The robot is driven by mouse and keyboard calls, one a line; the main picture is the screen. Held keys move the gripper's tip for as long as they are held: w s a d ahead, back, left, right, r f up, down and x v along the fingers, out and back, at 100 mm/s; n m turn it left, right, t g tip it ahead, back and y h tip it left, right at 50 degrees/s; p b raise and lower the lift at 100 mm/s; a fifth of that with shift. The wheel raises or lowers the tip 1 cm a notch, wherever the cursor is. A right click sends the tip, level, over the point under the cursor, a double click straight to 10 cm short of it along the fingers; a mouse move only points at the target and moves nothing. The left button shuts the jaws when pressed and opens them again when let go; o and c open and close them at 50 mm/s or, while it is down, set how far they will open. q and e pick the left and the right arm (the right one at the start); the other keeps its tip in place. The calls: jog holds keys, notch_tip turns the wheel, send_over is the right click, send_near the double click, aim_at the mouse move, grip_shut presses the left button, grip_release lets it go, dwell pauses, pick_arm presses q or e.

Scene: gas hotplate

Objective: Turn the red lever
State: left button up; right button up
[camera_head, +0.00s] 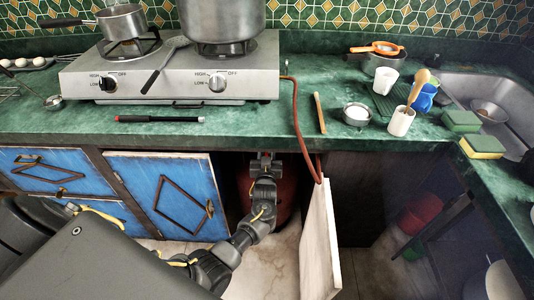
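My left arm reaches in from the left to the open cupboard under the counter. My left gripper (264,162) is at the counter's front edge, at the top of the opening, in front of a dark red gas cylinder (286,200). Its fingertips are too small and hidden to tell whether they are open or shut. The red lever is not visible; the cylinder's top is hidden behind the gripper and the counter edge. A red hose (297,120) runs from the hotplate (170,76) down over the counter edge. My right gripper is not in view.
An open cupboard door (319,245) stands just right of the arm. A shut blue door (165,190) is on its left. The hotplate carries a small pan (122,22) and a large pot (222,22). Cups, a bowl and sponges stand on the counter's right.

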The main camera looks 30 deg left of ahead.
pick_arm(q)
grip_shut()
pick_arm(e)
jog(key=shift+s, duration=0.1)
